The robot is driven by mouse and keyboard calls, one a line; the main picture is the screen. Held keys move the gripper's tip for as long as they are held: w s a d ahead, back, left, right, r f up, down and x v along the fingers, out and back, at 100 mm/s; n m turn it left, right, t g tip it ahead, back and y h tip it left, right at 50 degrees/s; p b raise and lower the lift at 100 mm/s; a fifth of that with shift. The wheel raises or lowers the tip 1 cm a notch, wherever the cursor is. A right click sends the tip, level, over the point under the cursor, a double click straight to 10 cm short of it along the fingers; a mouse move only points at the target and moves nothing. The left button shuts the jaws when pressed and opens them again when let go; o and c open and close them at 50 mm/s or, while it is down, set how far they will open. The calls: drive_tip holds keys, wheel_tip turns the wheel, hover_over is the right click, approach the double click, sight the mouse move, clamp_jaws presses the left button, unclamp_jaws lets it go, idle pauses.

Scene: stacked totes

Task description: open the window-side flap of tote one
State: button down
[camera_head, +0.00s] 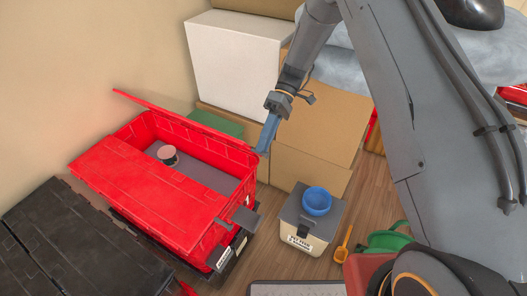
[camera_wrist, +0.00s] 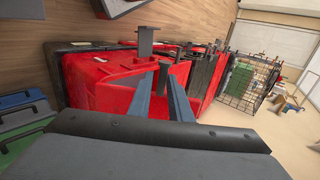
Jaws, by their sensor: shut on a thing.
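The red tote (camera_head: 215,245) stands at the left on a black tote. Its near flap (camera_head: 150,190) lies flat over the near half of the opening. Its far flap (camera_head: 175,118) shows almost edge-on, raised along the far side, so the far half of the tote is open. My gripper (camera_head: 264,150) points down at the right end of this far flap and is shut on its edge. In the wrist view the two gripper fingers (camera_wrist: 163,72) reach onto red plastic; the exact contact is hard to see. I cannot tell from the frames which side faces a window.
A round pink-topped can (camera_head: 168,153) sits inside the tote. A closed black tote (camera_head: 75,240) is at the lower left. A lidded box (camera_head: 303,236) with a blue bowl (camera_head: 317,200) stands right. Cardboard boxes (camera_head: 318,120) and a white box (camera_head: 235,62) stand behind.

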drive_tip(key=shift+w+d+f+b, duration=0.15)
drive_tip(key=shift+w+d+b, duration=0.4)
drive_tip(key=shift+w, duration=0.3)
drive_tip(key=shift+w+d+f+b, duration=0.1)
drive_tip(key=shift+w+d+b, duration=0.4)
drive_tip(key=shift+w+b, duration=0.25)
drive_tip(key=shift+w+d+f+b, duration=0.15)
drive_tip(key=shift+w+d+b, duration=0.35)
drive_tip(key=shift+w, duration=0.4)
drive_tip(key=c, duration=2.5)
unclamp_jaws()
drive_tip(key=shift+w+d, duration=0.1)
drive_tip(key=o, duration=1)
drive_tip(key=shift+w, duration=0.15)
drive_tip(key=shift+c, duration=0.4)
